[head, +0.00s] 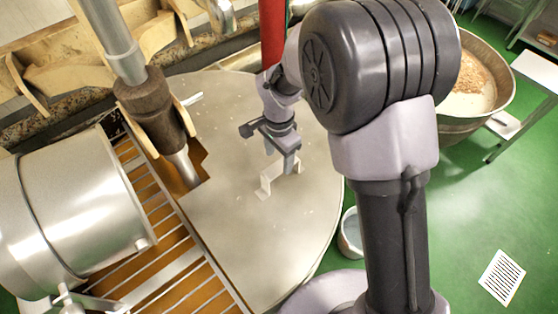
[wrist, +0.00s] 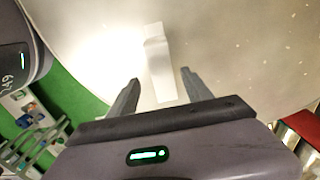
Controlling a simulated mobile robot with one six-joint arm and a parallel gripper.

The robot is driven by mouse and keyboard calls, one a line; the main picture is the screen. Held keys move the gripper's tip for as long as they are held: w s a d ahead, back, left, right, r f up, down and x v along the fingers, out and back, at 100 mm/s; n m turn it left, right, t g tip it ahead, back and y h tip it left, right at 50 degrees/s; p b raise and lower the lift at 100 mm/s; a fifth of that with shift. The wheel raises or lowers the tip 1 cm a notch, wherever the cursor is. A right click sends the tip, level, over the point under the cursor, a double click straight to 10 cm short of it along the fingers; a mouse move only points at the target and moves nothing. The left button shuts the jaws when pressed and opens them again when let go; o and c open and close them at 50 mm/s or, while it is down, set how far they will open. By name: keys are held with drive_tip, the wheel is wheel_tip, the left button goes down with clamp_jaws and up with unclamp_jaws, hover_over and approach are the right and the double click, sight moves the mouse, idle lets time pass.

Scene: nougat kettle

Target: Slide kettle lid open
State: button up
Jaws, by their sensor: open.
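The kettle lid (head: 245,225) is a large pale metal plate with a rounded edge, lying over the right part of the kettle. A light bracket-shaped handle (head: 268,184) stands on it; in the wrist view the handle (wrist: 157,60) is a pale strip between and beyond my fingertips. My gripper (head: 281,160) is open just above and behind the handle. In the wrist view the two dark fingers of my gripper (wrist: 160,76) are spread, one on each side of the handle. Whether either finger touches it cannot be told.
A slatted grate (head: 190,275) lies left of the lid, with a brown-collared shaft (head: 155,110) and a big metal cylinder (head: 75,215) over it. A red post (head: 272,35) stands behind. A bucket (head: 350,232) and a filled tub (head: 480,95) stand to the right on the green floor.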

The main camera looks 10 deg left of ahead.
sight(279, 166)
drive_tip(key=shift+w+f, duration=0.2)
drive_tip(key=shift+f, duration=1.35)
drive_tip(key=shift+s, duration=0.1)
clamp_jaws()
